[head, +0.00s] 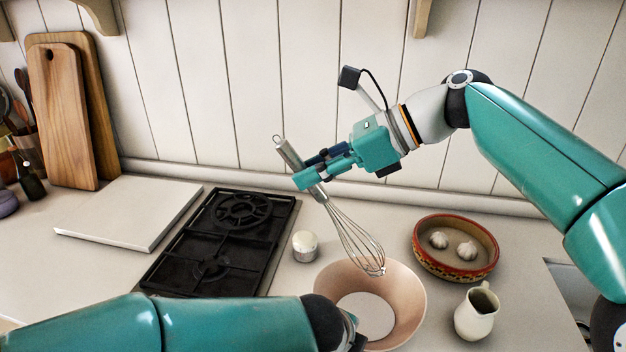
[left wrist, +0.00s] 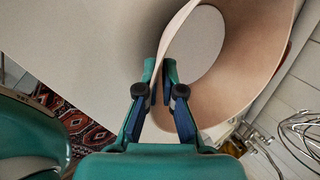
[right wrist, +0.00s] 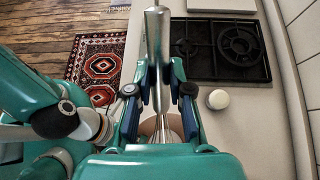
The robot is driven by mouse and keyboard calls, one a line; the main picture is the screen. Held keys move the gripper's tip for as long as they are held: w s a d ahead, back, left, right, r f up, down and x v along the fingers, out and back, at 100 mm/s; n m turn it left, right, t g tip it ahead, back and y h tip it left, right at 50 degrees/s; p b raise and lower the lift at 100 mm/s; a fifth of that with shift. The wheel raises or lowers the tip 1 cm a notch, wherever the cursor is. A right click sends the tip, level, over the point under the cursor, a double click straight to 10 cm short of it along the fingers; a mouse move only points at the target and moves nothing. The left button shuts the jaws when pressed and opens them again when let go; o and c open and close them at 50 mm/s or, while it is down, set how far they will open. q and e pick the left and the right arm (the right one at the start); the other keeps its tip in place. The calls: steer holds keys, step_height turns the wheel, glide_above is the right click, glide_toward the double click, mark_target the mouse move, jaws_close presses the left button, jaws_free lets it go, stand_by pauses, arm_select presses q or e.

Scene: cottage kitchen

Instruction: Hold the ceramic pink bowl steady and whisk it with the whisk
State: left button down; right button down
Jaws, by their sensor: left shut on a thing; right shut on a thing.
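The pink bowl (head: 408,300) stands on the counter in the lower middle of the head view. In the left wrist view my left gripper (left wrist: 166,88) is shut on the wall of the bowl (left wrist: 245,85). In the head view my left arm hides that gripper and part of the near left of the bowl. My right gripper (head: 318,178) is shut on the metal handle of the whisk (head: 352,236). The whisk is tilted, and its wire end overlaps the bowl's opening. The handle also shows in the right wrist view (right wrist: 158,50).
A patterned dish (head: 432,264) with two garlic bulbs and a cream jug (head: 477,312) stand right of the bowl. A white-topped jar (head: 305,246) and a black hob (head: 222,240) are to its left. A white board (head: 130,212) and wooden boards (head: 62,115) are further left.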

mark_target(313, 193)
arm_select(q)
steer(key=c, duration=1.2)
jaws_free()
steer(key=shift+c, duration=0.2)
steer(key=v, duration=1.2)
steer(key=shift+d+f, duration=0.1)
steer(key=x, duration=1.2)
arm_select(e)
step_height(313, 193, down, 2)
steer(key=shift+f, duration=0.95)
